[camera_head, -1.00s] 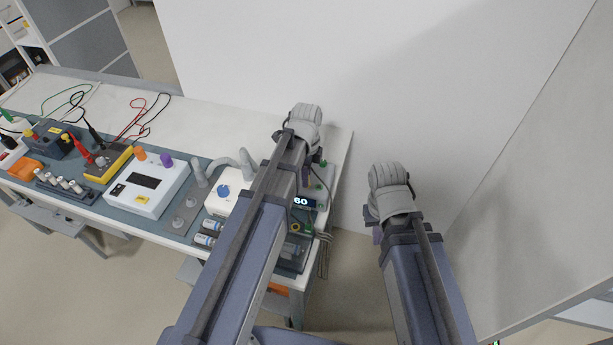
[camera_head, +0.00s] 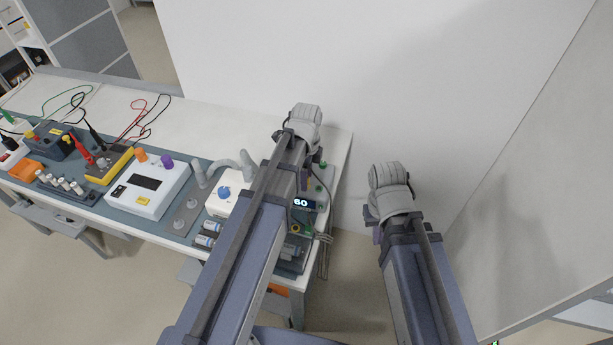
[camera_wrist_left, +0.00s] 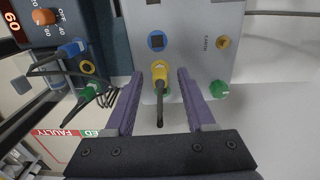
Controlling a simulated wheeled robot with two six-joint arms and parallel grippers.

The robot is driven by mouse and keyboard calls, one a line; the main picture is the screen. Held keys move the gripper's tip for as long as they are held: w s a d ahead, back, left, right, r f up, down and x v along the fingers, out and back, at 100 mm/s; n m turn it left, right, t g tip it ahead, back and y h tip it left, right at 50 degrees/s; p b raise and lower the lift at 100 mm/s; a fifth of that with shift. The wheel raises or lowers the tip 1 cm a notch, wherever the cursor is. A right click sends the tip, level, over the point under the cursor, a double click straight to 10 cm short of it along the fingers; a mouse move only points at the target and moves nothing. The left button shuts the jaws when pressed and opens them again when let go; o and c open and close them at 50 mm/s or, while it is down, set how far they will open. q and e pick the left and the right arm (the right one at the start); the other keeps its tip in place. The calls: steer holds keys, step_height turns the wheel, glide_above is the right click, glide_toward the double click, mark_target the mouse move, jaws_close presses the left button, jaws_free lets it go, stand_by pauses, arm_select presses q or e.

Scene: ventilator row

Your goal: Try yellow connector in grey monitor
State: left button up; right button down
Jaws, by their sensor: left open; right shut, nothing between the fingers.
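The grey monitor (camera_wrist_left: 195,30) faces my left wrist camera, with a blue square socket, a small brass-coloured socket and a green knob. The yellow connector (camera_wrist_left: 159,70), with a black cable hanging from it, is at the monitor's lower edge. I cannot tell whether it is seated in a socket. My left gripper (camera_wrist_left: 158,77) is open, one purple finger on each side of the connector, with gaps visible. In the head view the left arm hides most of the monitor (camera_head: 325,174). My right gripper (camera_head: 377,236) is shut and empty, right of the bench, its tips mostly hidden.
A dark device (camera_wrist_left: 60,12) with a lit "60" stands beside the monitor, with blue (camera_wrist_left: 72,48) and green (camera_wrist_left: 88,95) connectors on cables. A white box (camera_head: 148,188) and several instruments fill the bench to the left. A wall is behind; floor is clear at right.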

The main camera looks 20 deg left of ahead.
arm_select(q)
step_height(320, 180, up, 7)
steer(key=p, duration=0.6)
steer(key=shift+r+p, duration=0.1)
steer(key=shift+p, duration=0.2)
steer(key=s+d+n+y, duration=0.1)
steer(key=s+d+n, duration=0.9)
steer(key=s+n, duration=0.4)
steer(key=shift+s+d, duration=0.15)
steer(key=shift+d, duration=0.1)
stand_by(0.5)
